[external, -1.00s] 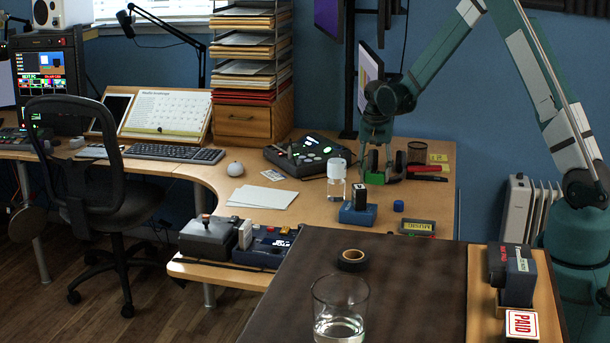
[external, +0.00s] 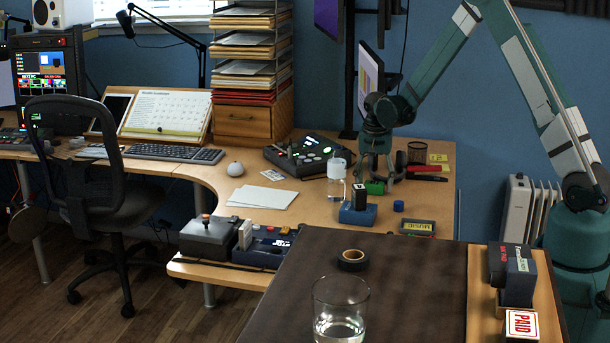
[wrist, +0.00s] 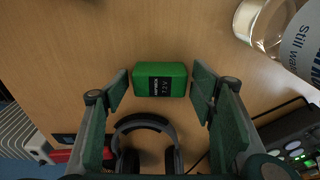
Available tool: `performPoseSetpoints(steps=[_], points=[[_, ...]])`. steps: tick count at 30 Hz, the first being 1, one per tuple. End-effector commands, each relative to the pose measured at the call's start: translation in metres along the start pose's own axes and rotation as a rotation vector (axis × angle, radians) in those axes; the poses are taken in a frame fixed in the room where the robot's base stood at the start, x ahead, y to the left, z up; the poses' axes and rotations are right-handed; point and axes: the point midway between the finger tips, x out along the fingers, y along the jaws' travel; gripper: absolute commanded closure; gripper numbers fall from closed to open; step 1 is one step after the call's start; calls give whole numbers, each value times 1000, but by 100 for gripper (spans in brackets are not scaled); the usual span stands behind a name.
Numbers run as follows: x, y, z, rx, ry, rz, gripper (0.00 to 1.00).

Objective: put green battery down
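The green battery (external: 375,187) is a small block with a dark label. It appears to rest on the wooden desk (external: 310,195), behind the blue block with a black battery-like piece (external: 358,209). In the wrist view the green battery (wrist: 160,79) lies between my fingertips, with a narrow gap on either side. My gripper (external: 374,172) points down over it in the external view. In the wrist view my gripper (wrist: 159,92) is open, its two pads apart from the battery.
A clear bottle (external: 337,180) stands left of the battery; headphones (wrist: 145,140) lie close by. A mesh cup (external: 417,153), a red item (external: 424,168) and a blue cap (external: 398,206) are to the right. A control panel (external: 308,155) is behind left.

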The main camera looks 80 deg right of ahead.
Motion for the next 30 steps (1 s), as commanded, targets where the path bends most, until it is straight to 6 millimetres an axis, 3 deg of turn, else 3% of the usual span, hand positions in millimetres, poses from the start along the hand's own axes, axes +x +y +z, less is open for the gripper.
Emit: performPoseSetpoints(steps=[17,30], points=[[-8,0,0,0,0,0,42],[-64,0,0,0,0,0,42]])
